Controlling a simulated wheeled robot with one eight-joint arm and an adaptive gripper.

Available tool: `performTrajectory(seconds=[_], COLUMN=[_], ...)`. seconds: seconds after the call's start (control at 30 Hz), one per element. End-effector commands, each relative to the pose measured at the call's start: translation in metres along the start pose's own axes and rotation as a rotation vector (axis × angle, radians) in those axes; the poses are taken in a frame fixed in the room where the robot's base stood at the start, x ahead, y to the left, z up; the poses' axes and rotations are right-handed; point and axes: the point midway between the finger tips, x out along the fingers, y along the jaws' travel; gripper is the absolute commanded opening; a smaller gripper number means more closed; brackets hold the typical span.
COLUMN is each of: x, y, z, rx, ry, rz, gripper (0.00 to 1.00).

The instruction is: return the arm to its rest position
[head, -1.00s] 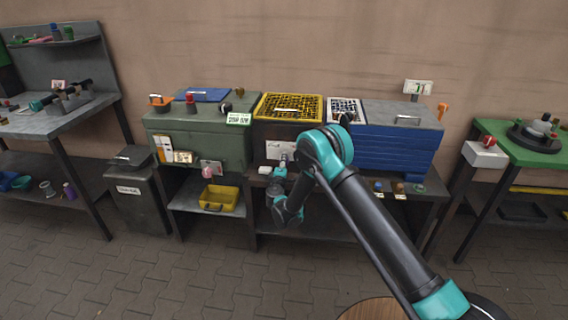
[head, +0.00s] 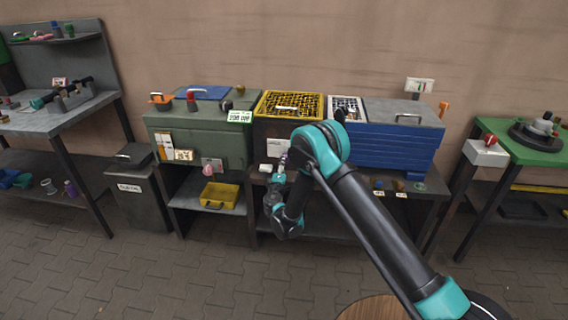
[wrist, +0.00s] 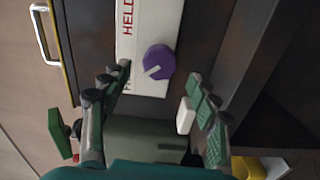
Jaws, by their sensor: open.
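My gripper (wrist: 158,74) is open and empty in the wrist view, with its two green-padded fingers spread apart. Beyond the fingertips is a white plate (wrist: 128,38) with red lettering, partly read as "HELD", and a purple round knob (wrist: 158,62) on it. In the head view my gripper (head: 281,164) is small and hangs in front of the dark box under the yellow grid. My arm reaches in from the lower right, bends at the teal elbow and folds downward. Whether the fingers touch anything is not clear.
A dark bench carries a green chest (head: 205,135), a yellow-rimmed grid box (head: 258,106) and a blue drawer unit (head: 395,150). A yellow bin (head: 219,194) sits on the shelf below. A green-topped table (head: 540,152) stands at right. The paved floor in front is free.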

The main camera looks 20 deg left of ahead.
Motion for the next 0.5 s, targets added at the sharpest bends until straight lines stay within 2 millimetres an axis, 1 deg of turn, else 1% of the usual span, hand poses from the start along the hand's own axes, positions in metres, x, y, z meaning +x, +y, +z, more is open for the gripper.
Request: performTrajectory(seconds=[0.03, 0.1, 0.2, 0.5], x=[-0.007, -0.014, -0.021, -0.023], y=[0.000, 0.000, 0.000, 0.000], z=[0.000, 0.000, 0.000, 0.000], rx=[0.000, 0.000, 0.000, 0.000], ry=[0.000, -0.001, 0.000, -0.001], rz=[0.000, 0.000, 0.000, 0.000], gripper=[0.61, 0.61, 0.61, 0.61])
